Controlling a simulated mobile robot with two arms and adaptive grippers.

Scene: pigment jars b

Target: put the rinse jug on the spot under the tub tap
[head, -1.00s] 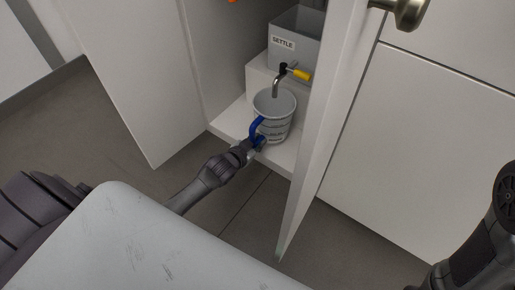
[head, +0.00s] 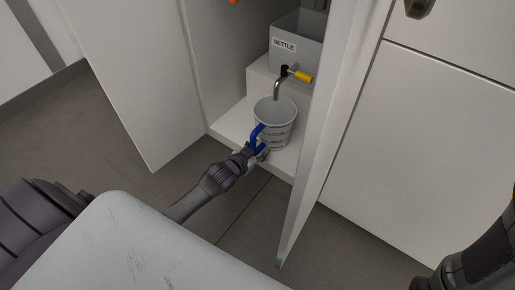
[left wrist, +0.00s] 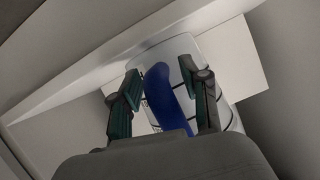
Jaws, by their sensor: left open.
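The rinse jug (head: 280,132), pale grey with a blue handle (head: 256,136), stands upright on the cupboard floor. Its open mouth is below the metal tap (head: 277,90) with a yellow lever. The tap is on the grey tub (head: 287,56) labelled SETTLE. My left gripper (head: 256,153) is open at the handle. In the left wrist view, the fingers of the left gripper (left wrist: 161,80) are on either side of the blue handle (left wrist: 166,98), with gaps showing. The spot under the jug is hidden. My right gripper is out of view; only part of my right arm shows.
The tub rests on a white step (head: 259,82) inside the cupboard. Open white doors stand left (head: 130,85) and right (head: 325,120) of the opening, the right one close to the jug. The floor (head: 240,210) in front is clear.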

